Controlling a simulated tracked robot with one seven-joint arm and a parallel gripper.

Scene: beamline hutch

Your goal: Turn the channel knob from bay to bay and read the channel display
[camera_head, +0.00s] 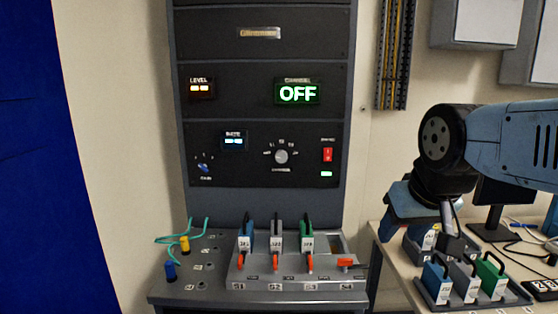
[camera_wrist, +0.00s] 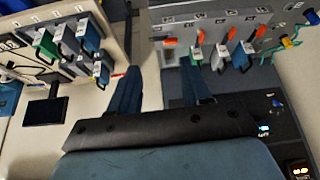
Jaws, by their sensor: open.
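The channel display (camera_head: 298,93) on the rack shows OFF in green. Below it the round grey channel knob (camera_head: 281,157) sits on the lower black panel, with small marks around its dial. My gripper (camera_head: 446,218) is at the right, in front of the side desk, well away from the knob. In the wrist view its two blue fingers (camera_wrist: 162,90) are apart with nothing between them. A row of bays holds a blue module (camera_head: 246,240), a grey module (camera_head: 277,240) and a green module (camera_head: 307,238); the rightmost bay, S4, looks empty.
A red switch (camera_head: 327,155), a level display (camera_head: 200,89) and a small blue knob (camera_head: 204,167) share the rack. Plugs with green cables (camera_head: 185,244) stand at the left. A tray of modules (camera_head: 464,285) and a monitor (camera_head: 505,205) occupy the side desk.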

